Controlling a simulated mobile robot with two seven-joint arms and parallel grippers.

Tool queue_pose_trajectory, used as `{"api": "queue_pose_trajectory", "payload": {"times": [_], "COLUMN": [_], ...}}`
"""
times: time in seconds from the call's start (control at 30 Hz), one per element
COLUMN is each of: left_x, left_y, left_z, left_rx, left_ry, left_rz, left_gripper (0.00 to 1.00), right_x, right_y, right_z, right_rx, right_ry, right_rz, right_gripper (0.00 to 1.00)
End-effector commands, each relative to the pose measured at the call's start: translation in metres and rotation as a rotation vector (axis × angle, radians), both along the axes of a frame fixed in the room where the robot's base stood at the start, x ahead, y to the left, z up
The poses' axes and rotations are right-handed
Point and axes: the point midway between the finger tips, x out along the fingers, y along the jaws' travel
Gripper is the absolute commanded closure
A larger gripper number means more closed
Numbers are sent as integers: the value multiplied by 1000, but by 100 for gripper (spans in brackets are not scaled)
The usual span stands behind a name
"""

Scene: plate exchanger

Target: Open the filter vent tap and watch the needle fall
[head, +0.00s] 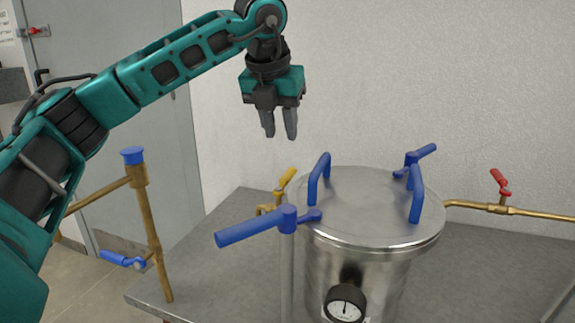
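A steel filter vessel (325,268) with a round lid (365,205) stands on the grey table. A round gauge (345,303) with a white face sits on its front; its needle points roughly upward. A small tap with a yellow lever (284,186) stands behind the vessel's left side, its brass body partly hidden. No label shows which tap is the vent. My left gripper (279,123) hangs in the air above and behind the yellow lever, fingers pointing down, apart and empty. It touches nothing. My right gripper is not in view.
Blue clamp handles (255,228) and blue lid grips (318,180) stick up around the lid. A red-levered tap (501,182) sits on a brass pipe at right. A brass pipe with a blue cap (133,156) and a blue-levered valve (122,259) stand at left. The table (215,255) is bare left of the vessel.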

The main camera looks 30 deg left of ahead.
Motion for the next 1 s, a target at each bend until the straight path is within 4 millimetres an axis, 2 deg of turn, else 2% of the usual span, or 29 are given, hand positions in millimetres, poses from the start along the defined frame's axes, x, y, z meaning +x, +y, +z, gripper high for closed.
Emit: {"api": "queue_pose_trajectory", "payload": {"times": [0.03,0.2,0.4,0.5,0.67,0.93,1.0], "left_x": [4,17,30,35,38,39,39], "left_y": [1,4,7,8,9,9,9], "left_z": [-12,-46,-78,-88,-95,-96,-96], "left_rx": [0,-1,-1,-1,-1,-1,-1], "left_ry": [4,4,3,2,1,0,1], "left_rz": [2,0,0,0,0,0,0], "left_gripper": [67,67,67,67,67,67,74], "right_x": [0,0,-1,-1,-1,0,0], "right_y": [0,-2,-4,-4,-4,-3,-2], "right_z": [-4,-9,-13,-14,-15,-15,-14], "right_rx": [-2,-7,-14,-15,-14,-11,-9], "right_ry": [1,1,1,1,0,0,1], "right_rz": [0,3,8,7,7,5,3], "right_gripper": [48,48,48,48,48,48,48]}}
